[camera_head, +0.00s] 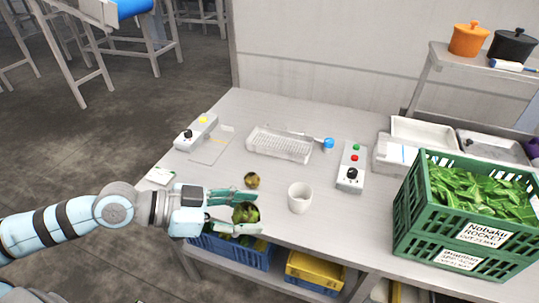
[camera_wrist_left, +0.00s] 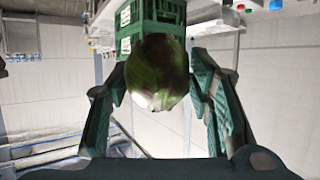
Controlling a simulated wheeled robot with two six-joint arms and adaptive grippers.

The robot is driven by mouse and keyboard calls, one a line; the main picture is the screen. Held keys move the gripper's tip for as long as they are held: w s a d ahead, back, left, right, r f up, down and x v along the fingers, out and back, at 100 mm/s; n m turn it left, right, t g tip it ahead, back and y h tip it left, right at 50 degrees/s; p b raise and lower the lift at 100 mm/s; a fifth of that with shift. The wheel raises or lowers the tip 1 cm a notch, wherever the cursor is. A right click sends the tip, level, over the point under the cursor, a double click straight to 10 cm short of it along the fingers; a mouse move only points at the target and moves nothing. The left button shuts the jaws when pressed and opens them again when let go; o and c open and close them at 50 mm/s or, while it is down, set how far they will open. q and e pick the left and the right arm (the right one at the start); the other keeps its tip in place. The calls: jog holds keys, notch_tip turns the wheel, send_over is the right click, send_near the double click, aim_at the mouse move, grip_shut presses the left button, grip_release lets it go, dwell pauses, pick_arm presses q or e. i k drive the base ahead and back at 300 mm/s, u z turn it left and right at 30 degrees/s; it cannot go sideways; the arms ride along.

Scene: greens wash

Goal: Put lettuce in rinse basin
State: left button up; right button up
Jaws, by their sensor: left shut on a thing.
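My left gripper (camera_head: 254,212) is shut on a round green lettuce (camera_head: 243,213), holding it near the table's front edge, above the blue crate. In the left wrist view the lettuce (camera_wrist_left: 158,72) sits between the two dark green fingers, dark green with a paler, brownish lower part. A pale, shallow rectangular basin or rack (camera_head: 280,146) stands at the back middle of the table, beyond the gripper; I cannot tell for sure that it is the rinse basin. My right gripper is not in view.
A small brownish-green ball (camera_head: 252,180) and a white cup (camera_head: 300,198) stand close to the gripper. Two button boxes (camera_head: 196,132) (camera_head: 351,167) flank the rack. Green crates of leaves (camera_head: 420,215) stand at right. Blue (camera_head: 232,252) and yellow (camera_head: 314,271) crates sit below the tabletop.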

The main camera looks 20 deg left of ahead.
aim_at(273, 144)
jog(key=k, duration=0.25)
jog(key=u, duration=1.6)
jog(key=i, duration=1.2)
jog(key=z, duration=2.8)
